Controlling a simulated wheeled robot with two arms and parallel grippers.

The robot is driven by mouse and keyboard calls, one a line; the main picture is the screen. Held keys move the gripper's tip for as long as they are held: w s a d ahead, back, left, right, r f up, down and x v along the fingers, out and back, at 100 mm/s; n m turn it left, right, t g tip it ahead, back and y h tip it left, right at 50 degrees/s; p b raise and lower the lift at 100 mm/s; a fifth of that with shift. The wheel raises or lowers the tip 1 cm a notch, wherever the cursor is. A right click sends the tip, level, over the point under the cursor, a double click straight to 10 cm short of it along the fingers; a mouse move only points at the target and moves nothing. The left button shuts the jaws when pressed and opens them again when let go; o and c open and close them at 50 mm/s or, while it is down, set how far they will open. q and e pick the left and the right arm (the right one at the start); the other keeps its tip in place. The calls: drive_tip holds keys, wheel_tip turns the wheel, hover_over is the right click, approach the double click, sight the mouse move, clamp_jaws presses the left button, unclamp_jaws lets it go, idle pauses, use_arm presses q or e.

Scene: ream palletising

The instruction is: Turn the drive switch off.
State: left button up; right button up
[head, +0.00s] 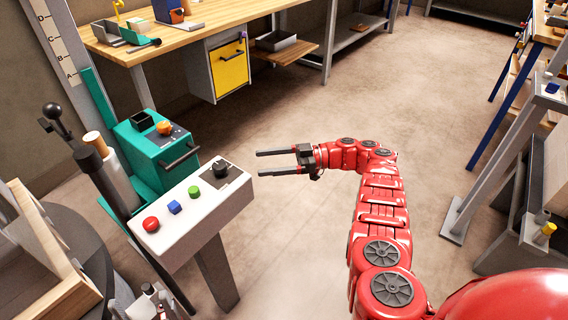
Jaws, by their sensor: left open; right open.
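A white control box (190,215) stands on a grey post at the left.
A teal machine (150,145) with an orange knob (164,128) and a dark handle stands behind the box. A black-knobbed lever (55,115) rises at the left. A wooden workbench (200,40) stands at the back. The floor beyond my arm is clear.

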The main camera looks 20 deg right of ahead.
drive_tip(key=d, duration=0.1)
drive_tip(key=d+b, duration=0.1)
drive_tip(key=d, duration=0.2)
drive_tip(key=shift+s+d+b, duration=0.3)
drive_tip(key=shift+s+b, duration=0.05)
drive_tip(key=shift+b, duration=0.05)
drive_tip(key=shift+d, duration=0.1)
